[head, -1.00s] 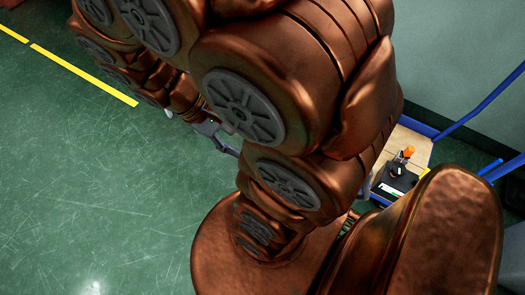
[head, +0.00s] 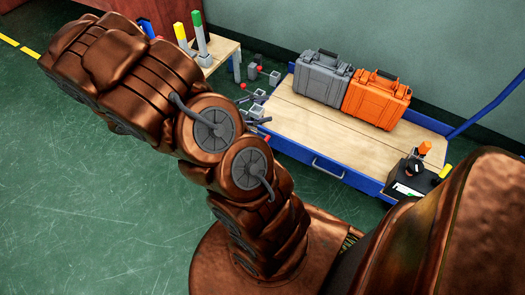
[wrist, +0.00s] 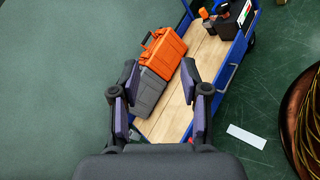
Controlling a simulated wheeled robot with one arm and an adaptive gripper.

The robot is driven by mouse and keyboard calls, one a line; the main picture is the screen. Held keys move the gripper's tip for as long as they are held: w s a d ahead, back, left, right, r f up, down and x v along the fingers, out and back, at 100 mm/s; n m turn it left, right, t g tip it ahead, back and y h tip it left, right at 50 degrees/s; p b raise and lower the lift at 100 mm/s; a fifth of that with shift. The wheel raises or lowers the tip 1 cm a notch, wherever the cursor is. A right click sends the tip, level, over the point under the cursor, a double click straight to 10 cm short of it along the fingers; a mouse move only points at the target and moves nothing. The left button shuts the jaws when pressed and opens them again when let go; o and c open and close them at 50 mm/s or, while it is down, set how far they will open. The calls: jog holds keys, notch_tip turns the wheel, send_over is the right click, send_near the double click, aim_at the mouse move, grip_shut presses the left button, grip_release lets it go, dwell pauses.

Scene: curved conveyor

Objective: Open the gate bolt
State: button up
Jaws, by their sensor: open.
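I cannot make out a gate bolt in either view. My gripper (wrist: 159,80) is open and empty in the wrist view, its two dark fingers spread apart. Through the gap show the grey case and the wooden deck of a blue cart below. No contact with anything is visible. In the head view my bent arm fills the left and middle, and I cannot clearly tell the gripper from the small grey parts near the cart's left end.
The blue cart (head: 322,164) carries a grey case (head: 322,78), an orange case (head: 377,98) and a black box (head: 408,178) with an orange-topped part. A small wooden table (head: 220,50) with coloured posts stands behind. Green floor (head: 130,220) is open at left.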

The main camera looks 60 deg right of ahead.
jog(key=w+d+f+n+t+h+b, duration=0.25)
jog(key=f+n+t+b, duration=0.2)
jog(key=f, duration=0.95)
jog(key=w+d+f+n+t+h+b, duration=0.1)
jog(key=w+d+f+n+t+b, duration=0.3)
jog(key=f, duration=0.9)
jog(key=w+f+n+t+h+b, duration=0.25)
jog(key=f+n+b, duration=0.4)
jog(key=f, duration=0.75)
jog(key=shift+m+y, duration=0.3)
jog(key=shift+m, duration=0.3)
jog(key=shift+s+d+b, duration=0.15)
jog(key=shift+d+b, duration=0.95)
jog(key=shift+d, duration=0.8)
jog(key=shift+s+d+b, duration=0.1)
jog(key=shift+d+b, duration=0.95)
jog(key=shift+d, duration=0.8)
jog(key=shift+r, duration=0.1)
jog(key=shift+c, duration=0.5)
grip_shut()
